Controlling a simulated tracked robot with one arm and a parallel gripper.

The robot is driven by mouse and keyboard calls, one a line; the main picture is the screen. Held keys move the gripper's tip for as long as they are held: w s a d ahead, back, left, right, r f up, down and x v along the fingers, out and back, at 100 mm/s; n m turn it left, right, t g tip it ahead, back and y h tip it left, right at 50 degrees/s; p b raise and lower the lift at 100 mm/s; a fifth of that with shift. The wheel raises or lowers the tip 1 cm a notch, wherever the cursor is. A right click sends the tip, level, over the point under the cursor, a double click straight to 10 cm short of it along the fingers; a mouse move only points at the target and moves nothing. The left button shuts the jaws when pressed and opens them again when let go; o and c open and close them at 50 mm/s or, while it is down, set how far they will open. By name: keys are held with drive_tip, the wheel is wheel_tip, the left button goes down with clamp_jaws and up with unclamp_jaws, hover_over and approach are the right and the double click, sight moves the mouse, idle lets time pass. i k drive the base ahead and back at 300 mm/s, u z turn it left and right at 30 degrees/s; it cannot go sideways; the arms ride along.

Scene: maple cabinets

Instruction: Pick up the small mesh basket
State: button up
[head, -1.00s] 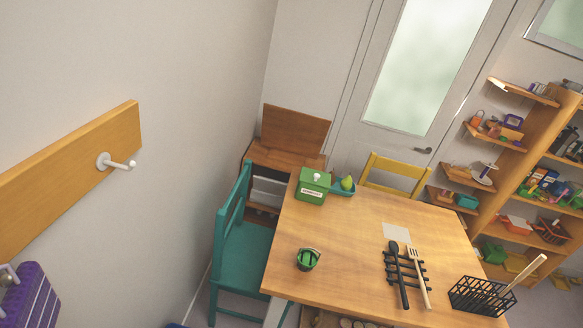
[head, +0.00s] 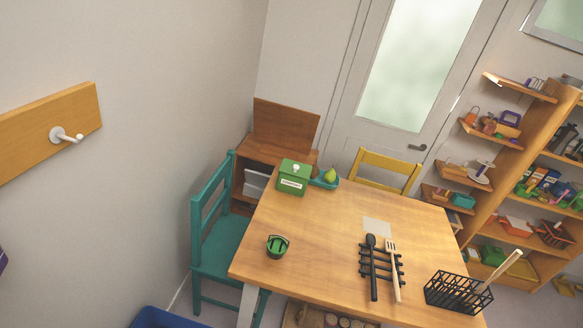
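A black wire mesh basket (head: 445,293) stands at the right front corner of the wooden table (head: 310,230). A pale wooden handle (head: 505,267) sticks up out of it, leaning to the right. Another small dark basket (head: 556,236) sits on a shelf at the right; I cannot tell from here whether it is mesh. My gripper is not in view.
On the table are a small green bucket (head: 277,247), a black rack (head: 368,262) with a spoon and spatula, a green box (head: 293,178) and a teal tray (head: 321,183) with a pear. A teal chair (head: 217,238) and yellow chair (head: 384,166) flank it.

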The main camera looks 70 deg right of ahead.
sight(277, 247)
drive_tip(key=z, duration=2.95)
drive_tip(key=k, duration=0.9)
drive_tip(key=u, duration=0.95)
drive_tip(key=i, duration=1)
drive_tip(key=u, duration=0.05)
